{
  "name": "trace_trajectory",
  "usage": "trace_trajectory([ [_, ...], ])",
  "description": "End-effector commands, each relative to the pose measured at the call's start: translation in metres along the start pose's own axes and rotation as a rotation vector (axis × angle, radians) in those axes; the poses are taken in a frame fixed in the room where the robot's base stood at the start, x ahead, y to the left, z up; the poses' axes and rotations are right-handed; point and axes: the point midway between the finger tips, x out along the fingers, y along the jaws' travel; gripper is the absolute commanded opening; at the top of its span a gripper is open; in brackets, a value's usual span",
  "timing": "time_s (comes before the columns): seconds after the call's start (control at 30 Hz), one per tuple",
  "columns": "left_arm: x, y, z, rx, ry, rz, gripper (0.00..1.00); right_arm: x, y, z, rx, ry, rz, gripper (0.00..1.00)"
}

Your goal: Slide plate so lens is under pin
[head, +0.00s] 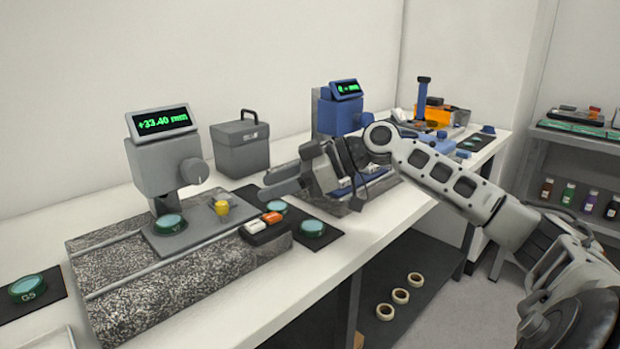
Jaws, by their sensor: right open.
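The grey sliding plate (199,237) lies on rails on a speckled granite base (135,309). A green-rimmed lens (171,224) marked with a V sits on the plate, and a yellow knob (222,208) stands at its right part. The grey gauge head (165,172) above reads +33.40 mm. Its lower stem (166,205) reaches down just behind the lens in the picture; the exact pin tip cannot be made out. My right gripper (267,185) is open and empty, to the right of the knob and apart from it, fingers pointing left. My left gripper is not in view.
An orange and white block (265,227) sits at the base's right end. Green lenses lie on dark mats at right (313,228) and far left (28,288). A grey case (240,146) stands behind. A blue gauge (341,112) stands behind my right arm.

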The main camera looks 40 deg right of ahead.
Motion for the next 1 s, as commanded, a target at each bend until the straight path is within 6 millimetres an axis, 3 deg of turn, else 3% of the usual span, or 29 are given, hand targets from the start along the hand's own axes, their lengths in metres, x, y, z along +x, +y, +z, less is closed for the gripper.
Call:
trace_trajectory([
  [0.2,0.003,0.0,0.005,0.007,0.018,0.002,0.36,-0.035,0.0,0.005,0.004,-0.003,0.0,0.43],
  [0.43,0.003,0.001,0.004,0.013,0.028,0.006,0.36,-0.061,0.0,0.002,0.001,0.0,-0.001,0.43],
  [1.0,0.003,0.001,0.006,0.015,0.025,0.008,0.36,-0.07,0.0,0.0,0.001,-0.001,0.0,0.43],
])
